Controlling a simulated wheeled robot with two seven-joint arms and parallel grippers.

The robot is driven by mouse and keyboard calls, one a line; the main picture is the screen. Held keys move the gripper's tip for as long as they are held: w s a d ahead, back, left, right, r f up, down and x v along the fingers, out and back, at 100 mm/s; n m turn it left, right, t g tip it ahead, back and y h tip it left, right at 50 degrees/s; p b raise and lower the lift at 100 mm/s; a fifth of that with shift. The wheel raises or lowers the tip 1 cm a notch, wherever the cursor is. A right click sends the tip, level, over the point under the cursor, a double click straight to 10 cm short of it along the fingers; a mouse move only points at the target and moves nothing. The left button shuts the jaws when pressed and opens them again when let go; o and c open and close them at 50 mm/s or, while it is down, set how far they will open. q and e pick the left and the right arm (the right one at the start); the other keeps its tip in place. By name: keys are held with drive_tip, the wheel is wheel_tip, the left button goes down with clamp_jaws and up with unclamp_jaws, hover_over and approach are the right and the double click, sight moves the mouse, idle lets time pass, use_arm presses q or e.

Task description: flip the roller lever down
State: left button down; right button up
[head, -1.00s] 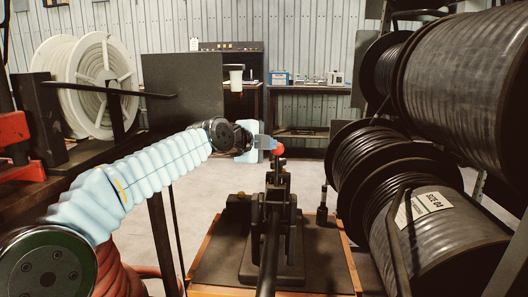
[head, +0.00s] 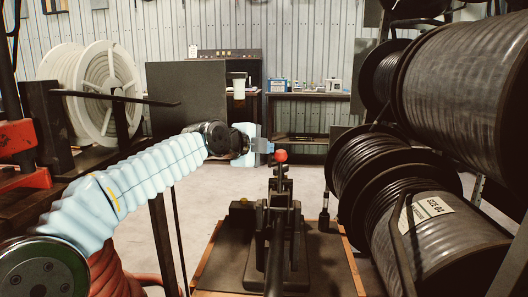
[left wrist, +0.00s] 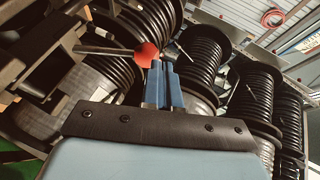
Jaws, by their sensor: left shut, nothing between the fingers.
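The roller lever (head: 281,180) stands upright on the dark crimper (head: 270,235) in the middle of the head view. Its red ball knob (head: 281,156) is at the top. My left gripper (head: 265,146) is shut and empty, just left of the knob and slightly higher in the picture. In the left wrist view the blue-grey fingertips (left wrist: 162,80) are together, with the red knob (left wrist: 147,54) just beyond them to the left. I cannot tell whether they touch it. My right gripper is not in view.
Large black hose reels (head: 450,90) crowd the right side. A white reel (head: 105,85) stands at the left. The crimper sits on a dark wood-edged bench (head: 335,270). A shelf (head: 310,97) with small items is at the back, beyond open floor.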

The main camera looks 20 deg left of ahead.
use_arm(q)
drive_tip(key=s+a+r+b, duration=0.1)
drive_tip(key=s+a+r, duration=0.2)
drive_tip(key=s+r, duration=0.3)
drive_tip(key=s, duration=0.3)
drive_tip(key=shift+r, duration=0.2)
drive_tip(key=shift+a, duration=0.1)
